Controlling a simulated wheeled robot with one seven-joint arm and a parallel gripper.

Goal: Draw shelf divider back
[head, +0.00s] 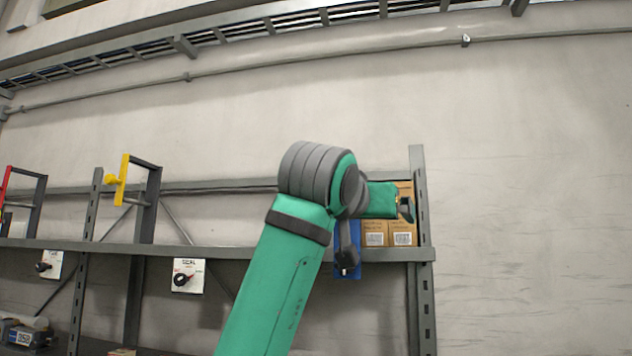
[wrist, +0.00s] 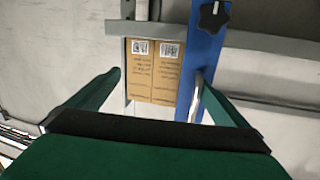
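A blue upright panel, which looks like the shelf divider (head: 353,232), stands on the shelf left of the cardboard boxes (head: 389,234). A black knob (head: 346,258) is at its lower front. In the wrist view, which appears upside down, the divider (wrist: 200,65) is right of the boxes (wrist: 153,77), with the knob (wrist: 214,18) at the top. My gripper (wrist: 160,80) is open, its fingers apart. The right finger overlaps the divider's edge; I cannot tell if they touch. The left finger is beside the boxes. In the head view my arm hides much of the divider.
Dark frames with a yellow handle (head: 122,182) and a red handle (head: 5,185) stand further left on the shelf (head: 225,250). Signs with black knobs (head: 187,277) hang below it. A shelf post (head: 420,250) rises right of the boxes. The wall beyond is bare.

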